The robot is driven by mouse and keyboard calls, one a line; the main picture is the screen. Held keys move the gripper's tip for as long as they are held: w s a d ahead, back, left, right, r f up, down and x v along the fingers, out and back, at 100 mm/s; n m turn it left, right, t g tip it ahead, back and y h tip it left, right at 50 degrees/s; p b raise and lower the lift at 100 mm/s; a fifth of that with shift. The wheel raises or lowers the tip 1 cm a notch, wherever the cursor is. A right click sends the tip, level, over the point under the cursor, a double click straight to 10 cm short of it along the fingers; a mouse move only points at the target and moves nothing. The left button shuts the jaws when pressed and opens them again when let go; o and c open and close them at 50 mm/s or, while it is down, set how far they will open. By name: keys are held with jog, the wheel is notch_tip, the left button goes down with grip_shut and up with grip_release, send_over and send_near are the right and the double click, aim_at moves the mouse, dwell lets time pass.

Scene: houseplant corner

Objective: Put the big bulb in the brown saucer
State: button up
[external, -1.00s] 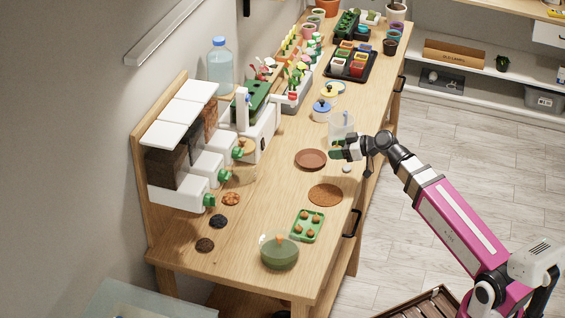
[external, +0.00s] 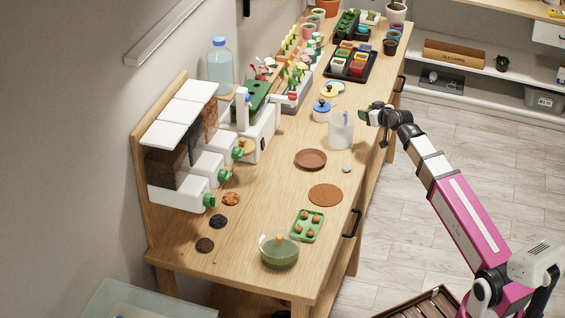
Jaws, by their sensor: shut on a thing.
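The brown saucer (external: 311,159) lies empty on the wooden table, left of the front edge. My gripper (external: 364,116) is up beyond the saucer to the right, near the table's right edge and apart from the saucer. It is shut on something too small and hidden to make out. An orange-brown bulb-like thing (external: 281,239) shows in the green bowl (external: 279,254) at the near end. A green tray (external: 308,226) holds several small brown bulbs. I cannot tell for sure which thing is the big bulb.
A whitish clear cup (external: 341,132) stands between my gripper and the saucer. A brown round mat (external: 325,195) and a small pale object (external: 347,168) lie near the saucer. White dispensers (external: 205,165) line the left side. Blue-lidded jar (external: 321,111) stands behind.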

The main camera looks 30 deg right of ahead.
jog(key=s+a+f+n+g+y, duration=0.1)
jog(key=s+a+n+y, duration=0.25)
jog(key=a, duration=0.35)
jog(key=s+a+f+n+g+y, duration=0.1)
jog(key=s+a+n+y, duration=0.1)
jog(key=s+a, duration=0.35)
jog(key=n+g+y, duration=0.4)
send_over(330, 188)
jog(key=shift+r, duration=0.2)
jog(key=shift+f, duration=4.8)
jog(key=shift+f, duration=0.2)
jog(key=o, duration=0.9)
